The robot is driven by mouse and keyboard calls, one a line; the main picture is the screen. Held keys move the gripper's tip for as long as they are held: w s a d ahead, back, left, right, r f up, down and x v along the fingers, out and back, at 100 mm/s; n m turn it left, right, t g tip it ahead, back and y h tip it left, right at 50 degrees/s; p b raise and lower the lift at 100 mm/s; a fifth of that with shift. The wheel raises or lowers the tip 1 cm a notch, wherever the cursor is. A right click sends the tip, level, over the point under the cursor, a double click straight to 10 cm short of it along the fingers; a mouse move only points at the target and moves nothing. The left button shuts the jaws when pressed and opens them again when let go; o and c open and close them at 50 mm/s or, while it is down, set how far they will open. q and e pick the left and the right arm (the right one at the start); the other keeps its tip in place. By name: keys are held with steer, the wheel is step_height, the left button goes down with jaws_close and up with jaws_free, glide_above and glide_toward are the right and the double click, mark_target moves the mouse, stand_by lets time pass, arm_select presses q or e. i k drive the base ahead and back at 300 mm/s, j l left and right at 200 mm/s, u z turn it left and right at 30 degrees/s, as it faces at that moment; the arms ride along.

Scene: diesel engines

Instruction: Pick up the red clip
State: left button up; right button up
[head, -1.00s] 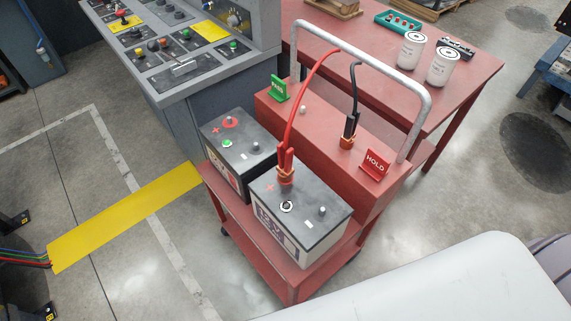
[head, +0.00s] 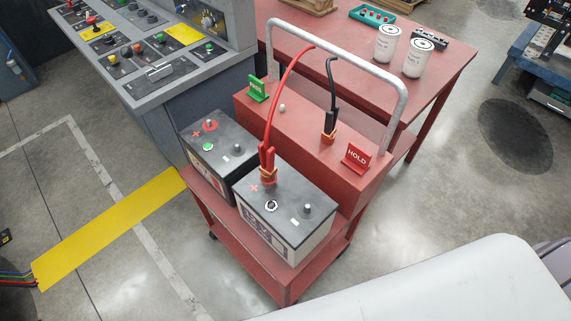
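The red clip (head: 267,163) stands upright on the front battery (head: 285,217), at the terminal by the red plus mark. A red cable (head: 283,88) rises from it towards the grey rail of the red cart. A black clip (head: 330,124) stands on the cart's raised red box, with a black cable going up to the rail. Neither of my grippers shows in the head view.
The red cart (head: 233,241) also carries a second battery (head: 215,145), a green sign (head: 258,89) and a red HOLD sign (head: 357,158). A grey control console (head: 190,90) stands at left. A red table (head: 440,80) with white canisters is behind.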

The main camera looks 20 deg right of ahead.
mark_target(266, 167)
steer(key=i+j+z, duration=0.1)
steer(key=z, duration=0.3)
steer(key=j+z, duration=0.45)
steer(key=z, duration=0.3)
steer(key=j+z, duration=0.25)
steer(key=z, duration=0.15)
steer(key=j+z, duration=0.1)
steer(key=j, duration=0.3)
steer(key=k+j, duration=0.15)
steer(key=j, duration=0.25)
steer(key=j+z, duration=0.15)
steer(key=j, duration=0.25)
steer(key=k+j, duration=0.15)
steer(key=j, duration=0.25)
steer(key=k+j+z, duration=0.15)
steer(key=j, duration=0.25)
steer(key=j+z, duration=0.1)
steer(key=j, duration=0.25)
steer(key=k+j, duration=0.15)
steer(key=j, duration=0.25)
steer(key=z, duration=0.05)
